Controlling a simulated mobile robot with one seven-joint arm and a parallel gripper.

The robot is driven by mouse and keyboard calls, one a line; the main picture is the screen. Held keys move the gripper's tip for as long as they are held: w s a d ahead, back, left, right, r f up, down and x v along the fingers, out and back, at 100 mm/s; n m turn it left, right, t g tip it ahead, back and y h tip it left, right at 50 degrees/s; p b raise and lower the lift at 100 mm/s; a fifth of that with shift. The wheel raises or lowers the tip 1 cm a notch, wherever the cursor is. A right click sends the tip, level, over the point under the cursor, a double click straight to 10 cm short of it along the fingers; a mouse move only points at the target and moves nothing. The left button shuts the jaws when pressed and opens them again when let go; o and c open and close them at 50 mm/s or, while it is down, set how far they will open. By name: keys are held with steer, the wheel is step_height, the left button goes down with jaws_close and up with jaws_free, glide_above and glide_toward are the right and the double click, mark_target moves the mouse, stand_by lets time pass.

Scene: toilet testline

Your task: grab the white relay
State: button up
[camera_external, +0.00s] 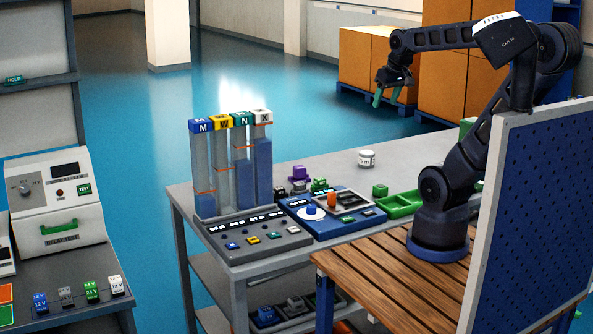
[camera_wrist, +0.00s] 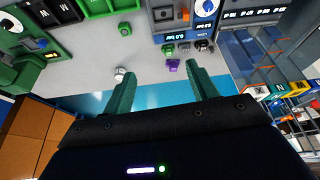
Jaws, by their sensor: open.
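The white relay (camera_external: 117,286) stands upright at the right end of a row of small relays on the grey bench at the lower left of the external view. A green relay (camera_external: 91,291) is just left of it. My gripper (camera_external: 387,98) is high above the far side of the middle table, well to the right of and far from the white relay. Its green fingers are apart with nothing between them, and the gap also shows in the wrist view (camera_wrist: 160,70). I cannot make out the white relay for sure in the wrist view.
The relay tester (camera_external: 57,204) stands behind the relays. Tall clear columns (camera_external: 232,165) rise between my arm and that bench. A blue panel (camera_external: 335,221), purple part (camera_external: 299,173), white jar (camera_external: 366,158) and green tray (camera_external: 402,204) are on the middle table. Cardboard boxes (camera_external: 375,60) stand behind.

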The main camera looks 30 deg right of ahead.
steer(key=w+a+r+n+g, duration=0.1)
steer(key=w+a+r+n, duration=0.15)
steer(key=w+a, duration=0.7)
steer(key=w+a+r+n, duration=0.2)
steer(key=w+a+r, duration=0.1)
steer(key=w+a, duration=0.6)
steer(key=w+a+f+n+g+y, duration=0.1)
steer(key=w+a+f+n, duration=0.15)
steer(key=a, duration=1.15)
steer(key=w+a+f+n+g, duration=0.1)
steer(key=w+a+f+n, duration=0.15)
steer(key=a, duration=1.05)
steer(key=s+a+f+n, duration=0.1)
steer(key=a+f, duration=0.4)
steer(key=a, duration=0.9)
steer(key=n+g+h, duration=0.1)
steer(key=n, duration=0.6)
glide_above(115, 278)
steer(key=shift+m, duration=0.25)
step_height(115, 278, down, 26)
steer(key=shift+f, duration=0.1)
step_height(115, 278, down, 10)
steer(key=shift+r, duration=0.1)
steer(key=shift+c, duration=0.5)
